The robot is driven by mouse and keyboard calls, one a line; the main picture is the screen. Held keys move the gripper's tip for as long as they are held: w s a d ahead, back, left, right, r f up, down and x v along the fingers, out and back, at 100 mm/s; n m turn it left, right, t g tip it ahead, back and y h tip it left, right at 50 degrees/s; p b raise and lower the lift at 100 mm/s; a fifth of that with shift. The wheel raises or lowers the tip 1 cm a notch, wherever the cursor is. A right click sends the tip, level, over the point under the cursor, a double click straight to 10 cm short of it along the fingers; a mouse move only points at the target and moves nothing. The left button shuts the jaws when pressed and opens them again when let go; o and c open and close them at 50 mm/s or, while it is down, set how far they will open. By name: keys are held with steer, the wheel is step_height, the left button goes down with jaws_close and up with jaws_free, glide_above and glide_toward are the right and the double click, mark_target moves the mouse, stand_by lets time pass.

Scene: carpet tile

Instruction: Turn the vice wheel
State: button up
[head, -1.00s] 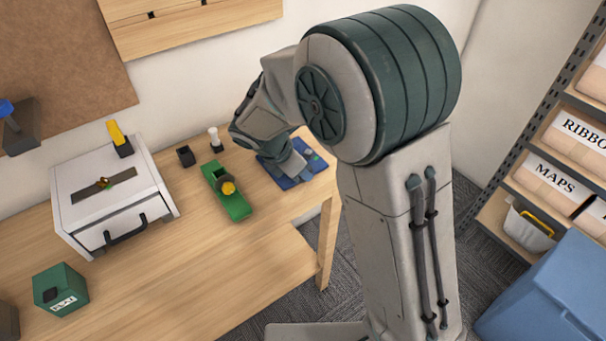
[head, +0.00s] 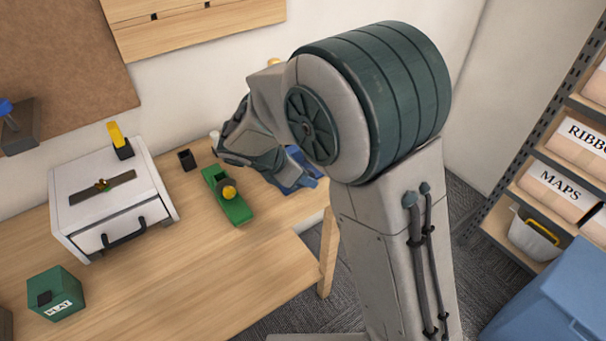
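A blue object (head: 291,186) is at the bench's right end, mostly hidden by my arm. My gripper (head: 300,160) is over or beside this blue object, right of the green body and apart from it. My wrist and forearm cover much of it, so its fingers and any contact are unclear.
A white drawer box (head: 95,185) with a dark handle stands on the bench (head: 190,275). A green box (head: 57,292), a yellow-topped tool (head: 118,140) and a small black cup (head: 187,159) are near. A shelf rack (head: 520,190) and blue bin (head: 550,290) stand right. The bench front is clear.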

steer(key=v, duration=1.3)
steer(key=shift+a+r+p, duration=0.25)
steer(key=shift+r+p, duration=0.05)
steer(key=shift+p, duration=0.05)
steer(key=shift+s+d, duration=0.1)
stand_by(0.7)
